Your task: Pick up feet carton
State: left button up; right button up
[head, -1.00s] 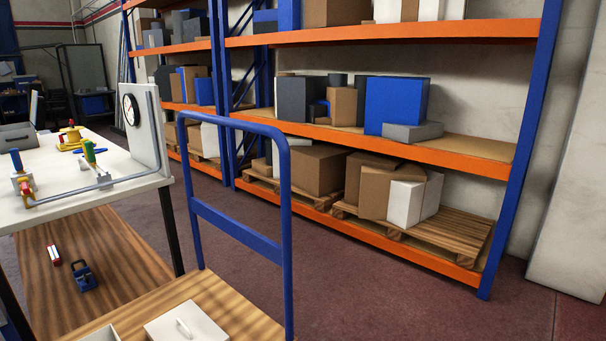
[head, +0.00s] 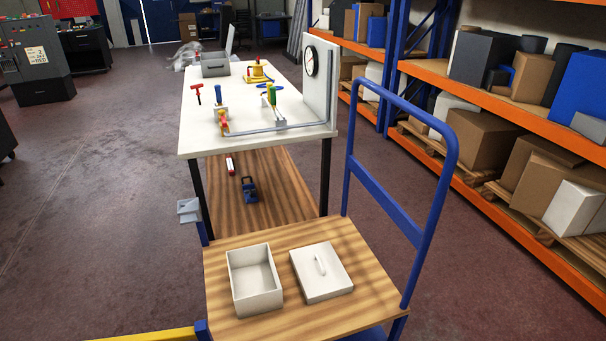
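I cannot identify any carton here as the feet carton by a label. An open, empty white box (head: 254,280) stands on the wooden deck of the blue-handled trolley (head: 225,256). A flat white lid (head: 322,280) with a handle lies to its right, apart from it. Brown cartons (head: 482,141) and a white carton (head: 571,207) stand on the racking at the right. Neither of my grippers is in view.
A white-topped table (head: 200,128) stands behind the trolley, with a gauge panel (head: 322,80), pipes, valves and a grey box (head: 215,67). Its lower wooden shelf (head: 283,190) holds small items. The trolley's blue handle (head: 398,213) rises at right. Open floor (head: 90,200) lies left.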

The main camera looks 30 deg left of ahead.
aim_at(256, 285)
jog(key=u, duration=1.25)
jog(key=i+l, duration=0.15)
jog(key=l, duration=0.2)
jog(key=i+l+u, duration=0.15)
jog(key=l, duration=0.2)
